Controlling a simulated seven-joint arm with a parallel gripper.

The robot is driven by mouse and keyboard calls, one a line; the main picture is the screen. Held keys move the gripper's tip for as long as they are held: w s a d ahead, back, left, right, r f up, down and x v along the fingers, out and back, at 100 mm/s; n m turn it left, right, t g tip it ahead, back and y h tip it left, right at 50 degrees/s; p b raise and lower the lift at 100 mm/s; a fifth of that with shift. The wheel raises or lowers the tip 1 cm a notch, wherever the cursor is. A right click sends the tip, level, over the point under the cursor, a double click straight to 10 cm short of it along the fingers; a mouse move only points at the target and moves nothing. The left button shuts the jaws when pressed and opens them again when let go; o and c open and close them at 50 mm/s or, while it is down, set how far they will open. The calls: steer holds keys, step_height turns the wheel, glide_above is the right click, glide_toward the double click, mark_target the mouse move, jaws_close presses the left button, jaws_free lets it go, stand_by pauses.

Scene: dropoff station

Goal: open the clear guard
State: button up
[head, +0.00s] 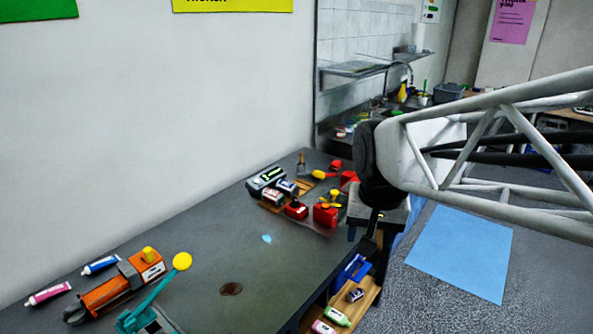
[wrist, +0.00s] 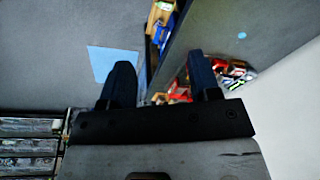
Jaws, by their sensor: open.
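I cannot make out a clear guard in either view. The red boxes (head: 326,214) with yellow tops stand at the far end of the dark table, partly behind my arm; any clear cover on them is too small to tell. My gripper shows in the wrist view (wrist: 160,80) with its two dark fingers wide apart and nothing between them. In the head view my arm reaches in from the right and its end hangs beside the table's right edge. In the wrist view, red items (wrist: 182,88) lie beyond the fingers, apart from them.
The dark table (head: 205,245) carries an orange device (head: 108,294), a teal lever (head: 150,300) with a yellow ball, and two tubes (head: 48,293) at the near left. A wooden shelf (head: 366,293) with bottles sits below its right edge. A blue mat (head: 462,252) lies on the floor.

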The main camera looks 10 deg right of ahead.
steer(key=w+d+m, duration=0.1)
steer(key=w+m, duration=0.3)
steer(key=w, duration=0.9)
steer(key=m+g, duration=0.2)
steer(key=m, duration=0.8)
glide_above(335, 191)
steer(key=f, duration=1.1)
steer(key=shift+s+a+f, duration=0.1)
steer(key=shift+s, duration=0.15)
steer(key=shift+w+f, duration=0.2)
steer(key=shift+w, duration=0.05)
steer(key=shift+f, duration=0.1)
steer(key=shift+f, duration=3.8)
